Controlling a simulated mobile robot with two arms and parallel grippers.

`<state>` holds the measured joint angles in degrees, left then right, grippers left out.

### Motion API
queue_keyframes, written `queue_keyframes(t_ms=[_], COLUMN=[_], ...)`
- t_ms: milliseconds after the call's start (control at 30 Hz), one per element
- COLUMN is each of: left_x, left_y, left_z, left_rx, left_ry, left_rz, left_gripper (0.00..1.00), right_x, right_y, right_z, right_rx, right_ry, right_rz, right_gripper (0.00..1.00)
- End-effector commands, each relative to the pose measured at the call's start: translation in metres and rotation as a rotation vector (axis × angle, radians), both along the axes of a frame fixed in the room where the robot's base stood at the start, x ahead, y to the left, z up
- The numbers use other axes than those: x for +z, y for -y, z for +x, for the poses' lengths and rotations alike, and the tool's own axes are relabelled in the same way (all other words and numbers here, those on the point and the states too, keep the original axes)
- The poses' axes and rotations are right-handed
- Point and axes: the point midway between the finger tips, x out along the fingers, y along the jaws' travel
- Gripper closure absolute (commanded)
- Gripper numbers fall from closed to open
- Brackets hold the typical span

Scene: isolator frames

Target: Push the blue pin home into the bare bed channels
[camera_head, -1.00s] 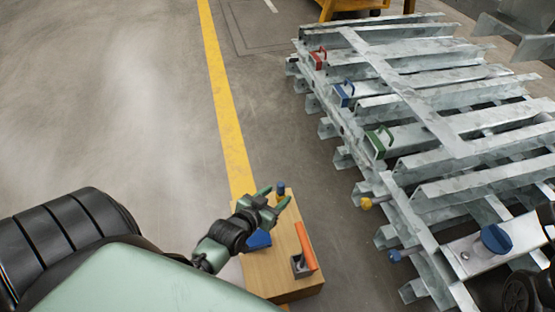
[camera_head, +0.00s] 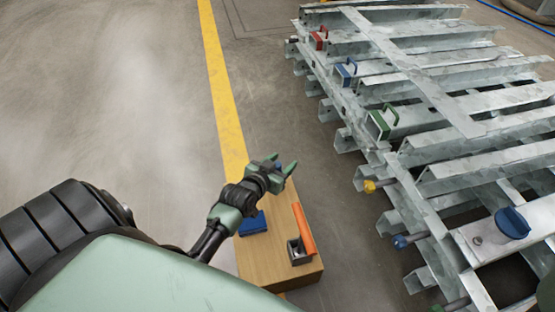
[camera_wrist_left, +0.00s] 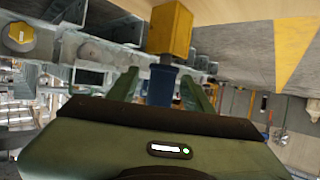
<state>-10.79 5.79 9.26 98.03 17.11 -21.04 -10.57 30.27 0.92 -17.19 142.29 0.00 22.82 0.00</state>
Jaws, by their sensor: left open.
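A blue-headed pin (camera_head: 402,241) sticks out from the near-left edge of the grey metal bed (camera_head: 470,128). A yellow-headed pin (camera_head: 371,186) is farther along that edge; a yellow head also shows in the left wrist view (camera_wrist_left: 19,36). A green pin (camera_head: 452,304) is partly cut off below. My left gripper (camera_head: 284,168) is open above the far end of a wooden box (camera_head: 262,266), apart from the bed. In the left wrist view, a dark blue piece (camera_wrist_left: 161,86) under a yellow block (camera_wrist_left: 171,28) shows between the open fingers; contact cannot be told. My right gripper is not in view.
A blue block (camera_head: 253,223) and an orange-handled tool (camera_head: 303,228) lie on the wooden box. Red (camera_head: 318,40), blue (camera_head: 345,72) and green (camera_head: 380,123) handled pieces sit along the bed. A large blue knob (camera_head: 512,223) is at right. Floor on the left is clear.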

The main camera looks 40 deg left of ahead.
Motion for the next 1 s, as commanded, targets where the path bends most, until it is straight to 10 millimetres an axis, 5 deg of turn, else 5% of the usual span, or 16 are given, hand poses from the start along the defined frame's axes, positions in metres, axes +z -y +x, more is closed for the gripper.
queue_keyframes(t_ms=[233,400,767,1000], left_x=[0.000,0.000,0.003,0.022], left_y=[0.000,0.000,0.000,0.000], left_z=[0.001,0.001,0.001,0.001], left_rx=[0.000,0.000,0.000,0.000], left_ry=[-0.001,0.000,0.000,0.001], left_rz=[0.000,0.000,0.000,0.001], left_gripper=[0.52,1.00,1.00,1.00], right_x=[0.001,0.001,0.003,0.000], right_y=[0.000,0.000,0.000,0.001], right_z=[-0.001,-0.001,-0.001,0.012], right_rx=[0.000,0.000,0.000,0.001], right_ry=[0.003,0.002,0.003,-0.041], right_rz=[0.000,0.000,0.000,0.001], right_gripper=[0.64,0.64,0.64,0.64])
